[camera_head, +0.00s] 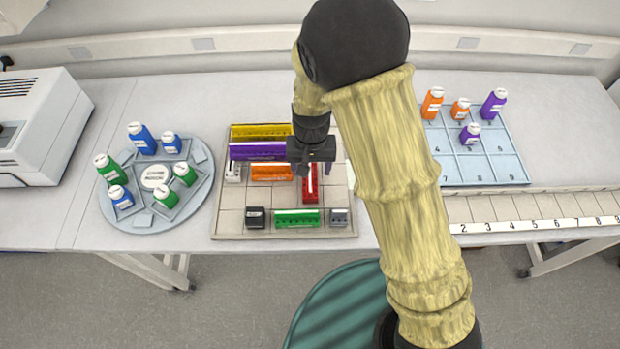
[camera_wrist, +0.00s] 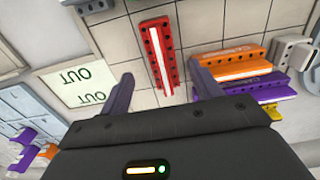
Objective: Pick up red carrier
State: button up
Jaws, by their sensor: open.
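The red carrier (camera_head: 310,187) is a narrow block with a pale strip along its middle and dark holes. It stands on the tiled board (camera_head: 230,222), right of the orange carrier (camera_head: 271,173). In the wrist view the red carrier (camera_wrist: 161,52) lies ahead of my gripper, roughly between the lines of its two fingers. My gripper (camera_head: 312,165) is above the board near the far end of the red carrier and partly hides it. In the wrist view my gripper (camera_wrist: 162,95) is open, with nothing between its fingers.
Purple (camera_head: 257,151), yellow (camera_head: 261,131) and green (camera_head: 297,218) carriers stand close by. A dark block (camera_head: 255,217) and grey blocks share the board. A round tray (camera_head: 204,196) with bottles is left; a blue numbered tray (camera_head: 490,178) with bottles is right.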

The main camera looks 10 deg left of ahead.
aim_at(310, 176)
jog(key=shift+f, duration=0.6)
jog(key=shift+f, duration=0.1)
jog(key=shift+a+f+p, duration=0.15)
jog(key=shift+f+p, duration=0.8)
jog(key=shift+f, duration=1.55)
jog(key=c, duration=1.1)
notch_tip(310, 176, up, 10)
jog(key=shift+r+b, duration=0.1)
jog(key=shift+b, duration=0.85)
